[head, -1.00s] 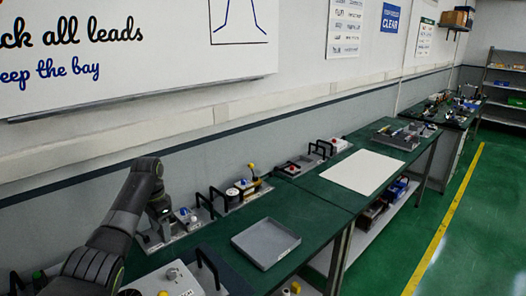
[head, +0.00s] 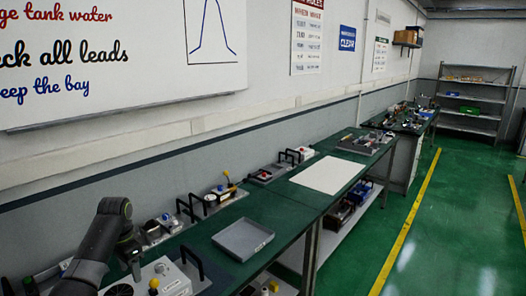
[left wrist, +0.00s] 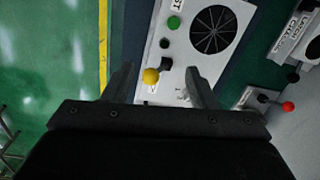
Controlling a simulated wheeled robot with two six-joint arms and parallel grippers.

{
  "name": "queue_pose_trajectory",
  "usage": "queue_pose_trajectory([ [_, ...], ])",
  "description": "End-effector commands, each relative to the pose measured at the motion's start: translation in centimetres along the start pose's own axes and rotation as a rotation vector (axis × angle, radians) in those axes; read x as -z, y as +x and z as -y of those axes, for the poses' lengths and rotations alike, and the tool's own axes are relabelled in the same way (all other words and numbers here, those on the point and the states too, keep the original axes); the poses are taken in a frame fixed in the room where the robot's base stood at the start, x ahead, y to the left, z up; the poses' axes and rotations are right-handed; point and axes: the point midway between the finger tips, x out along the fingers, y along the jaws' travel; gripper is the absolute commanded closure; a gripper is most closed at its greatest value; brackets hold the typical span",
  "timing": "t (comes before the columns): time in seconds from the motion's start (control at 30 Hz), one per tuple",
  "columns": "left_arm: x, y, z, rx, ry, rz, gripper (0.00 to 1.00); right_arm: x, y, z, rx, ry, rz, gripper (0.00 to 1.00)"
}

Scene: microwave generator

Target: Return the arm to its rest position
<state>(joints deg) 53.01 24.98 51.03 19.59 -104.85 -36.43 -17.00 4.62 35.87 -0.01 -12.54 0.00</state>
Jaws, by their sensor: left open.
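My left arm comes in at the lower left of the head view, bent over the near end of the green workbench. Its gripper (head: 136,270) points down there and is small and partly hidden. In the left wrist view the two dark fingers (left wrist: 160,88) are spread apart with nothing held between them. Beyond them is a white panel box (left wrist: 180,50) with a round black fan grille, a green button and a yellow-knobbed lever (left wrist: 151,76). The yellow knob appears between the fingers; whether they touch it cannot be told. My right gripper is not in view.
A grey tray (head: 243,240) and a white sheet (head: 328,174) lie on the benches. Black-handled fixtures (head: 190,207) stand along the wall side. Green floor (head: 440,240) with yellow lines is open at the right. A metal shelf (head: 470,105) stands at the back.

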Motion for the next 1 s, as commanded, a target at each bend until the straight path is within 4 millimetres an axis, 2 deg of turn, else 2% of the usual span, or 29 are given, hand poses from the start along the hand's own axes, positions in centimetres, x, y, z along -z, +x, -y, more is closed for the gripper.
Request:
queue_pose_trajectory([
  [0.27, -2.2, 5.0, -2.3, 0.038, -0.029, 0.001, 0.48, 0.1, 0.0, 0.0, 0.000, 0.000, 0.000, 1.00],
  [0.47, -5.6, 10.2, -5.9, 0.074, -0.073, -0.014, 0.48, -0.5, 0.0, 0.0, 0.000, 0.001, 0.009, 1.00],
  [0.6, -9.1, 13.5, -9.5, 0.101, -0.123, -0.040, 0.48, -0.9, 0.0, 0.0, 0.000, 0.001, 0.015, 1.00],
  [0.7, -11.8, 15.2, -12.2, 0.114, -0.166, -0.063, 0.48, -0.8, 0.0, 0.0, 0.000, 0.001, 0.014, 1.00],
  [0.83, -15.6, 16.4, -15.8, 0.130, -0.231, -0.098, 0.48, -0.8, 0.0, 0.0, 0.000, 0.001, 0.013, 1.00],
  [1.0, -20.9, 16.5, -20.5, 0.147, -0.331, -0.149, 0.48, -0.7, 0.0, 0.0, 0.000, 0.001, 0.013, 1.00],
])
